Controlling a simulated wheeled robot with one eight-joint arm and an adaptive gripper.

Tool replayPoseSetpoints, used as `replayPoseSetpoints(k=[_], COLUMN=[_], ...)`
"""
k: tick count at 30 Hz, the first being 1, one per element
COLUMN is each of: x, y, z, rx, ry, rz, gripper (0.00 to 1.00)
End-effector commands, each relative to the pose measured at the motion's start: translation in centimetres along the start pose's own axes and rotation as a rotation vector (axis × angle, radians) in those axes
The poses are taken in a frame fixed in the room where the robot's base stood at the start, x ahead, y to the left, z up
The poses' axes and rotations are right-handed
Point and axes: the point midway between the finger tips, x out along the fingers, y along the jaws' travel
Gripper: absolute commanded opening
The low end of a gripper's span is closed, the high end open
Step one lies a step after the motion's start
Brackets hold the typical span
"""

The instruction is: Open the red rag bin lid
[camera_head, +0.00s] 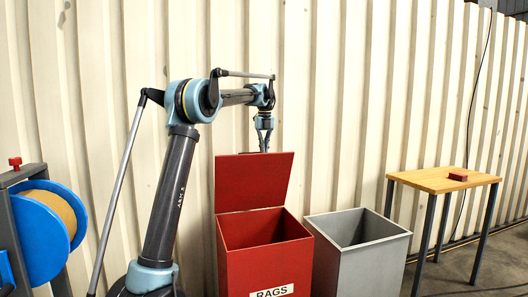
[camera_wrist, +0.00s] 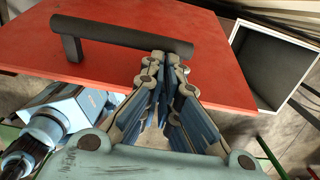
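The red rag bin (camera_head: 265,265), labelled RAGS, stands open in the head view. Its red lid (camera_head: 252,183) is raised and leans slightly back behind the opening. My gripper (camera_head: 264,146) is behind the lid's top edge, which hides its fingertips there. In the wrist view, the lid (camera_wrist: 225,75) fills the upper part and bears a dark bar handle (camera_wrist: 110,33). My gripper (camera_wrist: 164,58) has its fingers drawn together, with the tips at the bar's lower edge. I see no part of the bar between them.
A grey open bin (camera_head: 370,265) stands close to the right of the red one. A wooden table (camera_head: 430,180) with a small red block (camera_head: 458,177) is farther right. A blue reel (camera_head: 45,235) is at the left. A ribbed wall (camera_head: 340,90) runs behind.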

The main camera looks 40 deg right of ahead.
Motion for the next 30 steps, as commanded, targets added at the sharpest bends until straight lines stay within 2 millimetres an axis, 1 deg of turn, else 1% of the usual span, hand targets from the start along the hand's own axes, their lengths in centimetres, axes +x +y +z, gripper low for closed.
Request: replayPoseSetpoints(k=[1, 10, 14, 17, 24, 30], x=[0.2, 0.2, -0.3, -1.2, -4.5, -6.7], y=[0.5, 0.7, 0.7, 0.8, 0.6, 1.0], z=[0.3, 0.4, 0.7, 1.3, 3.1, 4.5], rx=[-0.006, -0.008, -0.009, -0.011, -0.012, -0.018], ry=[-0.002, -0.002, -0.002, -0.002, -0.001, -0.001], rz=[0.006, 0.009, 0.009, 0.009, 0.005, 0.003], gripper=[0.00, 0.00, 0.00, 0.00, 0.00, 0.00])
